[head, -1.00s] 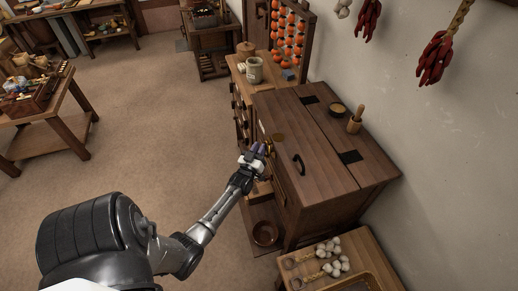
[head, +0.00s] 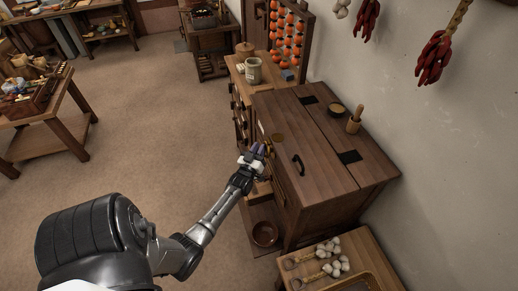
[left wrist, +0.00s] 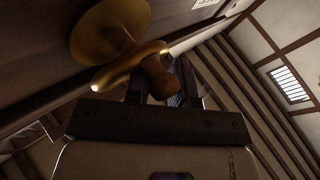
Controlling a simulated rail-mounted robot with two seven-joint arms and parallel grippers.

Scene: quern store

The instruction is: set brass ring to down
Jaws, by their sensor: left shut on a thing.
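My left gripper (head: 258,153) is at the front face of the dark wooden chest (head: 318,183), near its upper edge. In the left wrist view the brass ring (left wrist: 128,66) shows as a curved brass bar with a brown wooden knob (left wrist: 160,76) at its end. A round brass disc (left wrist: 112,30) sits just beyond it. The fingers of my left gripper (left wrist: 160,94) are shut on the brass ring at the knob end, which partly hides them. In the head view the ring is small and mostly covered by the gripper. My right gripper is not in view.
A brown bowl (head: 265,234) lies low beside the chest. A table with garlic (head: 333,268) stands in front. Open floor (head: 160,120) lies to the left.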

